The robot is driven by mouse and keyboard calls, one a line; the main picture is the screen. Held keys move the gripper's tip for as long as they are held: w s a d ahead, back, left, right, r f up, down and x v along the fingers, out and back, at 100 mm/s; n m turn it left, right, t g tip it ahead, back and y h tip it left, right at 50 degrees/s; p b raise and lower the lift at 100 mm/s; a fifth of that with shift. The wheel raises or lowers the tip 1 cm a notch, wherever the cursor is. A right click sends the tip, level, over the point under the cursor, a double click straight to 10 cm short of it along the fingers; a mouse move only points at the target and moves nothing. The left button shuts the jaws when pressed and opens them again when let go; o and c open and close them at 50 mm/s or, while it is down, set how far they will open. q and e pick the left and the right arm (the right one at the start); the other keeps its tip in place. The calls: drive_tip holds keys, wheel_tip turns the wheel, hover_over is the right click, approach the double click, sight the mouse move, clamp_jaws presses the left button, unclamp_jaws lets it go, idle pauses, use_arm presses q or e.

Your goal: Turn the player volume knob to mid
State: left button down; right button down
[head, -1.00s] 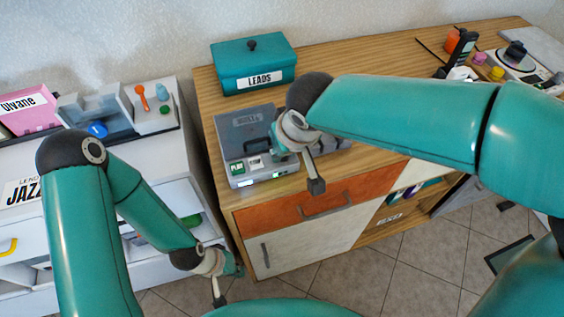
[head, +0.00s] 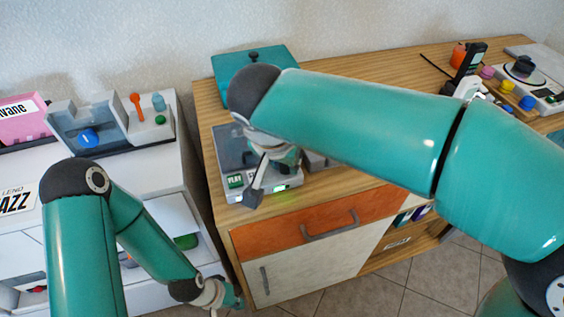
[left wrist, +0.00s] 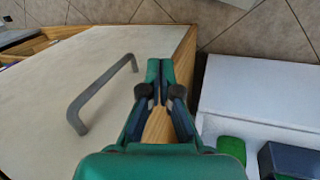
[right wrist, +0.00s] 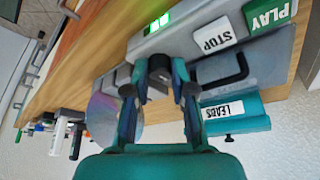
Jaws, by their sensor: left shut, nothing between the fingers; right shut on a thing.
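The grey player (head: 228,145) stands on the wooden sideboard, partly behind my right arm. Its green PLAY button (head: 235,181) shows in the head view; PLAY (right wrist: 270,14) and the white STOP button (right wrist: 214,35) show in the right wrist view. A small display (right wrist: 157,23) on its front is lit green. My left gripper (left wrist: 161,75) is shut and empty, low in front of the cabinet's white door, away from the player.
A teal box (right wrist: 240,110) labelled LEADS stands behind the player. A shiny disc (right wrist: 106,108) lies beside it. A white unit (head: 180,220) stands at the left, across a narrow gap. A turntable (head: 522,68) and several coloured knobs are at the far right.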

drive_tip(key=shift+s+f, duration=0.2)
idle(0.3)
drive_tip(key=c, duration=1.2)
unclamp_jaws()
drive_tip(key=shift+c, duration=0.2)
drive_tip(key=shift+r, duration=0.1)
drive_tip(key=shift+s+a+r, duration=0.1)
drive_tip(key=shift+a+r, duration=0.05)
drive_tip(key=shift+r, duration=0.45)
drive_tip(key=v, duration=1)
drive_tip(key=shift+r, duration=0.3)
drive_tip(key=shift+s+a, duration=0.1)
